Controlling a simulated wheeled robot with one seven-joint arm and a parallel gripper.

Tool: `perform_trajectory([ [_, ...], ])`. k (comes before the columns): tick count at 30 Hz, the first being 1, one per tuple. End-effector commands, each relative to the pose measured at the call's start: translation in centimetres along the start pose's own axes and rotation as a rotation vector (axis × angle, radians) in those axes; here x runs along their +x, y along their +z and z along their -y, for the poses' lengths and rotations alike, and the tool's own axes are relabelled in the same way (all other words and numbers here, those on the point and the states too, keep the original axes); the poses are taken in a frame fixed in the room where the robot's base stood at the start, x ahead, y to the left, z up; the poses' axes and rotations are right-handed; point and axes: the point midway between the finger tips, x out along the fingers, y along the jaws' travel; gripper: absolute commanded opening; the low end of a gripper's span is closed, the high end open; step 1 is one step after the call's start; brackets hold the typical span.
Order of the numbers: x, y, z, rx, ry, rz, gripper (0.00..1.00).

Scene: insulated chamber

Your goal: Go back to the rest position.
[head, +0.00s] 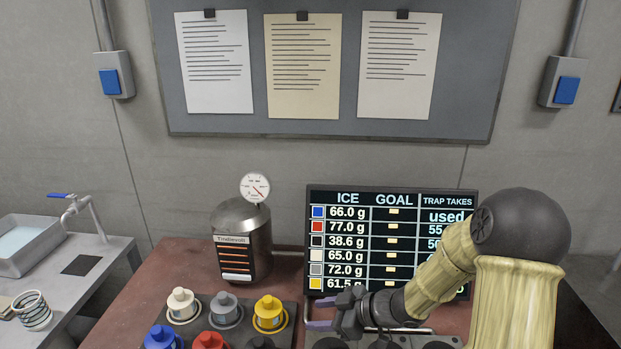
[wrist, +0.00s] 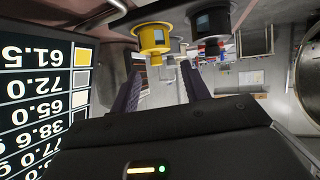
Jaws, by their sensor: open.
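My gripper (head: 318,312) is open and empty in the head view, just right of the yellow canister and in front of the screen. Its two fingers (wrist: 162,88) stand apart in the wrist view, with nothing between them. My arm comes in from the right and covers part of the screen. The yellow canister (head: 269,315) stands in a dark rack (head: 293,308) and also shows in the wrist view (wrist: 152,40), beyond the fingertips. A black canister (wrist: 209,24) is beside it there.
White (head: 183,307), grey (head: 225,312), blue (head: 161,338) and red (head: 210,341) canisters stand close by in the rack. A metal vessel with a gauge (head: 240,238) stands behind. The screen (head: 350,243) lists weights. A sink (head: 30,243) is at left.

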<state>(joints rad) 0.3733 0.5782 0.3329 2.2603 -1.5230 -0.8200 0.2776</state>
Motion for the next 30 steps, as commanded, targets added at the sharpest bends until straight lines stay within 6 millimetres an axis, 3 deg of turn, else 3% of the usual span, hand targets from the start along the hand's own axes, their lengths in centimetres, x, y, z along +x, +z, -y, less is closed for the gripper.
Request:
perform_trajectory([
  [6, -3.7, 0.1, -3.2, 0.117, 0.292, 0.239, 0.46],
  [13, -9.8, 1.0, -3.4, 0.329, 0.550, 0.472, 0.46],
  [17, -13.4, 1.3, -1.6, 0.488, 0.652, 0.582, 0.46],
  [21, -16.6, 1.3, 1.8, 0.688, 0.717, 0.674, 0.46],
  [27, -19.0, 0.7, 7.5, 0.962, 0.718, 0.746, 0.46],
  [30, -19.2, 0.5, 8.9, 1.033, 0.706, 0.756, 0.46],
])
